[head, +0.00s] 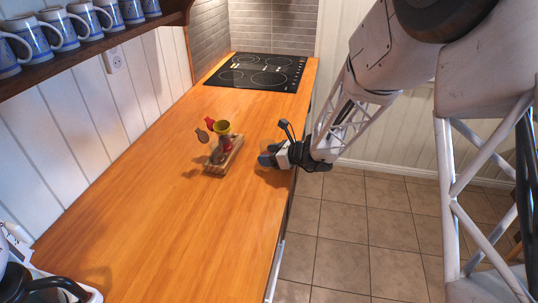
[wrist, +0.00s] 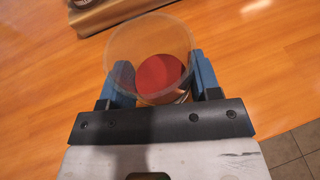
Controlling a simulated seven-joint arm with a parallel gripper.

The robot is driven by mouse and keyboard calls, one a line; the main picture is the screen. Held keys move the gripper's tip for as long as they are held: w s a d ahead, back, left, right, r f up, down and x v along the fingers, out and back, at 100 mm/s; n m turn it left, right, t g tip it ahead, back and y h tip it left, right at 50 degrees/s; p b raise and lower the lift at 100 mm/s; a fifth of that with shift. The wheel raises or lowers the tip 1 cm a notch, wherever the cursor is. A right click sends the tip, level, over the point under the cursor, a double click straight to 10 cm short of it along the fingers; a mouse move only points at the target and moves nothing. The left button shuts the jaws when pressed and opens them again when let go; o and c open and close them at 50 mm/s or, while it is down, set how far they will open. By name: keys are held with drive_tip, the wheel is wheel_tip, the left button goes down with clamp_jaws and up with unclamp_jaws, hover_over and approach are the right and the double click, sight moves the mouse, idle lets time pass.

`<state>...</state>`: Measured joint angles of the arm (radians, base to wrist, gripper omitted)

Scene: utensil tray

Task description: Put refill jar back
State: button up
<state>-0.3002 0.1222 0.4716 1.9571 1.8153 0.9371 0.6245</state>
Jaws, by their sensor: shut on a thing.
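A clear round jar (wrist: 150,42) with a red base or red contents is between the blue fingers of my gripper (wrist: 158,80) in the wrist view. The fingers are shut on its sides, and I look into it from above. In the head view my gripper (head: 267,159) is low over the right part of the counter; the jar is not clearly visible there. The wooden utensil tray (head: 232,158) stands to the left of my gripper, apart from it. It carries a yellow-green cup, a red item and utensils with rounded heads. The tray's edge (wrist: 122,12) shows at the top of the wrist view.
The wooden counter (head: 150,200) is clear around the tray. A black cooktop (head: 258,73) lies at the far end. Blue-and-white mugs (head: 60,27) stand on a shelf at upper left. A dark-handled appliance is at lower left. The counter's right edge is close to my gripper.

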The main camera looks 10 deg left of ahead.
drive_tip(key=o, duration=1)
drive_tip(key=shift+f, duration=0.1)
drive_tip(key=shift+o, duration=0.2)
drive_tip(key=shift+r, duration=0.2)
drive_tip(key=v, duration=1.2)
drive_tip(key=shift+s, duration=0.1)
drive_tip(key=s+d+r+n+h, duration=0.4)
drive_tip(key=s+d+n, duration=0.3)
drive_tip(key=s, duration=0.4)
drive_tip(key=s+d+r+n+h, duration=0.4)
drive_tip(key=s+d+n, duration=0.3)
drive_tip(key=s, duration=0.5)
drive_tip(key=s+d+r+n+h, duration=0.5)
drive_tip(key=s+d+n, duration=0.1)
drive_tip(key=s+d, duration=0.5)
drive_tip(key=shift+s+r+n+g, duration=0.35)
drive_tip(key=shift+n+g, duration=0.05)
